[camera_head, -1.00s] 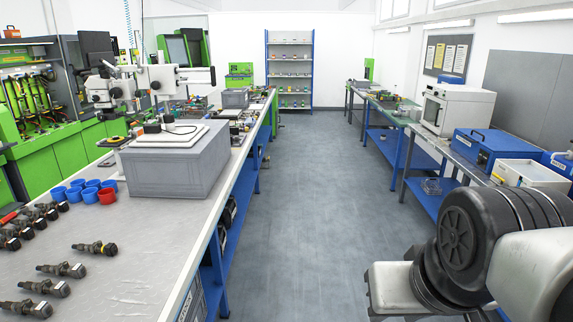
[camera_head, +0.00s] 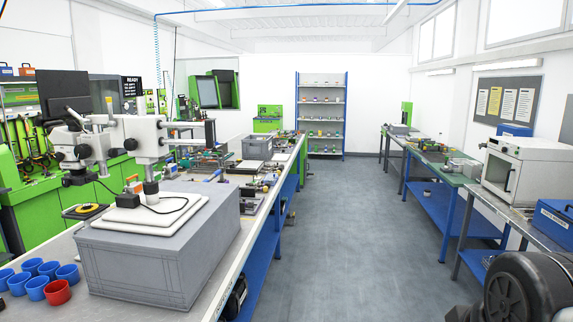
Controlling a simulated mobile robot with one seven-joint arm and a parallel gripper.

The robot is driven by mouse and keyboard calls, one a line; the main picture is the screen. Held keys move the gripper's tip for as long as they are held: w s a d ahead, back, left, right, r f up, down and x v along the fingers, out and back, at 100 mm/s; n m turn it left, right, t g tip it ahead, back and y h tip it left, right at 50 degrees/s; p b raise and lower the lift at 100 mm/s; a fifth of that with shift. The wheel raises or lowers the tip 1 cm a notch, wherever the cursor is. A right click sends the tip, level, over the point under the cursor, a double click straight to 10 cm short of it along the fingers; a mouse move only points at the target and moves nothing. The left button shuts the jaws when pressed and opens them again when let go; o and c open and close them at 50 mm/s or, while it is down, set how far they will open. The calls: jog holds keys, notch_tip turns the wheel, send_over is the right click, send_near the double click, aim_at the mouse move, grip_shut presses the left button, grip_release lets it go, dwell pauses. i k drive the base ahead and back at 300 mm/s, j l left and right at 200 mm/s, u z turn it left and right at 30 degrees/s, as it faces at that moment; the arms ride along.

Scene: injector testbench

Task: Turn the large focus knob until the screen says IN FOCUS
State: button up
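A white microscope (camera_head: 146,135) stands on the left bench, over a grey crate (camera_head: 155,262) topped with white slabs (camera_head: 150,212). Its head carries dark round knobs, one at the left (camera_head: 83,152) and one in the middle (camera_head: 131,144). I cannot tell which of them is the large focus knob. A dark monitor (camera_head: 64,92) sits behind the microscope, and I can read no text on it. A black panel (camera_head: 130,92) beside it reads READY. My gripper is not in view, and only part of my arm shows at the lower right.
Blue cups (camera_head: 67,273) and a red cup (camera_head: 57,292) stand left of the crate. The left bench (camera_head: 232,262) holds clutter farther back. A clear aisle (camera_head: 340,230) runs to shelves (camera_head: 323,115). The right benches hold a white oven (camera_head: 527,170) and a blue box (camera_head: 556,222).

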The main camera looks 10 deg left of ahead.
aim_at(81, 152)
jog(key=i+u, duration=0.1)
jog(key=i, duration=0.7)
jog(key=i+l+u, duration=0.15)
jog(key=i, duration=0.65)
jog(key=i+u, duration=0.2)
jog(key=u, duration=0.2)
jog(key=i+u, duration=0.2)
jog(key=u, duration=0.2)
jog(key=i+l+u, duration=0.1)
jog(key=u, duration=0.25)
jog(key=i+l+u, duration=0.15)
jog(key=u, duration=0.25)
jog(key=i, duration=0.1)
